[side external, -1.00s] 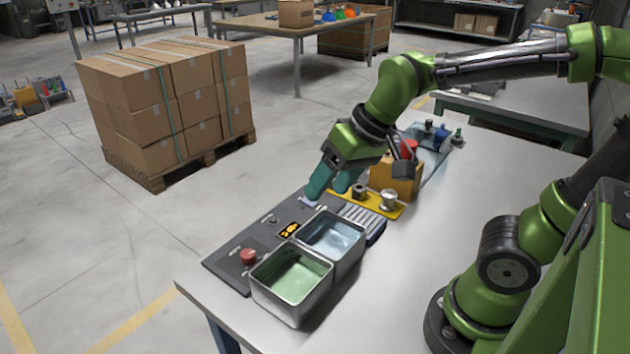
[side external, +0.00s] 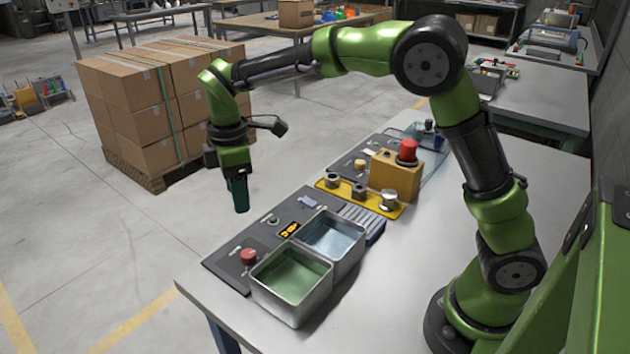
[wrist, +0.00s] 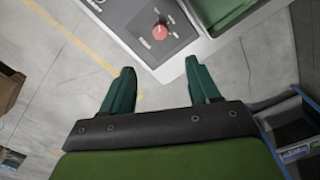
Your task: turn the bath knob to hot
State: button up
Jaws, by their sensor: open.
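A red knob (side external: 248,257) sits on the dark control panel (side external: 222,264) along the near left table edge. It also shows at the top of the wrist view (wrist: 160,31), with small pale marks around it that I cannot read. Beside it are two metal baths, one with green liquid (side external: 290,276) and one with pale blue liquid (side external: 332,238). My gripper (side external: 240,208) points down, beyond the table's left edge and higher than the panel. In the wrist view (wrist: 159,66) its two teal fingers are apart with nothing between them; the knob is ahead of them.
A yellow strip (side external: 330,194) with several metal pieces and an orange box (side external: 396,174) with a red button stand farther back. Stacked cartons (side external: 165,95) are on a pallet on the floor behind. The table's right front (side external: 400,290) is clear.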

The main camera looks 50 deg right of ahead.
aim_at(248, 253)
notch_tip(248, 253, down, 16)
dwell(0.4)
jog(key=shift+c, duration=0.3)
jog(key=c, duration=1)
